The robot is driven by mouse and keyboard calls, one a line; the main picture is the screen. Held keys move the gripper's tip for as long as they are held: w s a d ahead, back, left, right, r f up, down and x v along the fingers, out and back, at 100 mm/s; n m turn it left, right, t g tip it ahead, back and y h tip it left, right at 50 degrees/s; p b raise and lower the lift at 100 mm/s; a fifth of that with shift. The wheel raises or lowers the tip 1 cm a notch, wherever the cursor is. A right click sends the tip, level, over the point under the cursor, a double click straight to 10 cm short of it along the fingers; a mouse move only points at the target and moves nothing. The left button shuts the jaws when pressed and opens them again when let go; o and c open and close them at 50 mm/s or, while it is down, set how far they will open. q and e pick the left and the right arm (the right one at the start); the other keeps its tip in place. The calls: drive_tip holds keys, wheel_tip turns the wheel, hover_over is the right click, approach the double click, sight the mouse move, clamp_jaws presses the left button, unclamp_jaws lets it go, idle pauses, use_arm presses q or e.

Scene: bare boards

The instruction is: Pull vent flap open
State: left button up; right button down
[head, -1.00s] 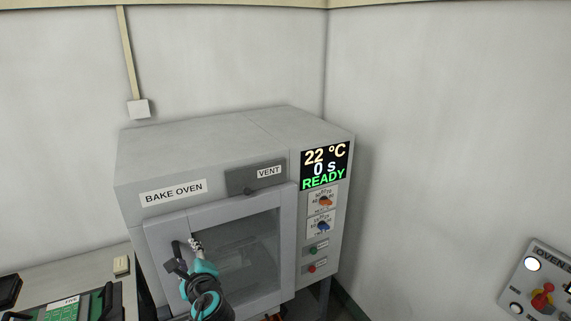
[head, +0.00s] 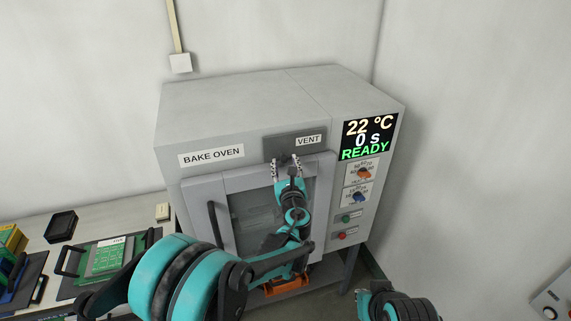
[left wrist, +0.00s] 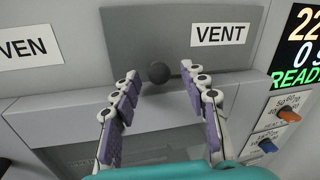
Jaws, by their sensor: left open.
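The dark grey vent flap (head: 293,144) with its VENT label sits flush on the upper front of the bake oven (head: 180,103). It also shows in the left wrist view (left wrist: 140,30). A round black knob (left wrist: 158,73) stands out at its lower middle. My left gripper (head: 287,165) is open in front of the flap. In the left wrist view its two purple-padded fingers (left wrist: 162,88) stand either side of the knob, just below it, with nothing between them. My right arm shows at the lower right of the head view, but its fingers are not visible.
The oven door handle (head: 215,224) is on the left of the closed glass door. A display reading READY (head: 367,138) and knobs are at the right. A bench with a green board (head: 104,258) and a black tray (head: 61,226) is at left.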

use_arm(q)
drive_tip(key=shift+w, duration=0.1)
drive_tip(key=shift+c, duration=0.3)
clamp_jaws()
drive_tip(key=s+d+r+n+g+h+p, duration=0.1)
drive_tip(key=s+r+g+p, duration=0.2)
drive_tip(key=r+g+p, duration=0.5)
drive_tip(key=p, duration=0.3)
drive_tip(key=shift+s+g+h, duration=0.3)
drive_tip(key=shift+h, duration=0.1)
drive_tip(key=shift+r, duration=0.1)
